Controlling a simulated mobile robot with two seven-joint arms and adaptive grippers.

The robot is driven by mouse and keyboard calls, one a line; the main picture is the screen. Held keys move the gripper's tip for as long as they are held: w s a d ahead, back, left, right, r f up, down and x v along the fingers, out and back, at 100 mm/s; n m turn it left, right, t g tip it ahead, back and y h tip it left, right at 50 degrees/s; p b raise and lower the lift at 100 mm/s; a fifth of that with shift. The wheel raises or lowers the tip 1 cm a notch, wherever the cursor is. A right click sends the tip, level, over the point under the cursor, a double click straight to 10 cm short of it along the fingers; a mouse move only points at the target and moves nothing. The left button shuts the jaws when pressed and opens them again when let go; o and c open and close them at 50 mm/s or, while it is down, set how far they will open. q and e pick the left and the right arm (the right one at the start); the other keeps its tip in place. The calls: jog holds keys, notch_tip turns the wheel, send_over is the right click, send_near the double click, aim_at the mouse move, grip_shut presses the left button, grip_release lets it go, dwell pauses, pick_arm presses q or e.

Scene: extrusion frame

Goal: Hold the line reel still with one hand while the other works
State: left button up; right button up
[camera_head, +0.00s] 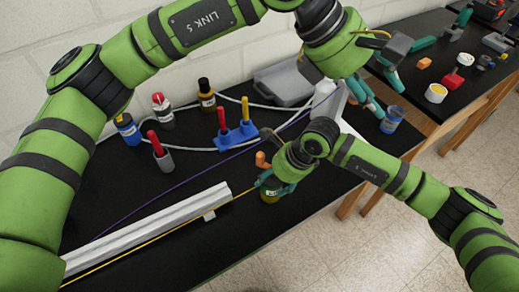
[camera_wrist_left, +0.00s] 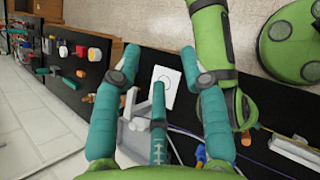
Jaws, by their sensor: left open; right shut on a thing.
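My right gripper (camera_head: 272,184) is shut on a small yellow-green reel (camera_head: 270,196) near the front edge of the black table. The fingers cover most of the reel. A yellow line (camera_head: 165,233) runs from it down to the left, along a pale aluminium extrusion (camera_head: 150,228).
Several bottles, a blue tool stand (camera_head: 235,135), a grey holder with a red-handled tool (camera_head: 163,157) and a grey case (camera_head: 285,82) stand toward the wall. A white cable (camera_head: 190,148) loops among them. A second black table (camera_head: 425,65) carries several small parts at the upper right.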

pick_arm(q)
jog(key=s+d+r+n+g+h, duration=0.25)
jog(key=r+n+h, duration=0.85)
jog(key=r, duration=0.7)
jog(key=w+a+r+n+t, duration=0.25)
jog(key=w+n+t, duration=0.35)
jog(key=n, duration=0.4)
jog(key=w+a+r+n+t, duration=0.1)
jog(key=w+a+n+t, duration=0.25)
jog(key=n+t, duration=0.55)
jog(key=w+a+f+n+t+y, duration=0.4)
jog(key=n+y, duration=0.1)
jog(key=n, duration=0.4)
jog(key=n+g+y, duration=1.2)
jog(key=g+y, duration=0.1)
send_near(259, 155)
jog(key=shift+t, duration=0.35)
jog(key=x, duration=0.9)
jog(key=shift+s+d+f, duration=0.1)
jog(key=shift+s+f, duration=0.1)
jog(key=shift+f, duration=0.25)
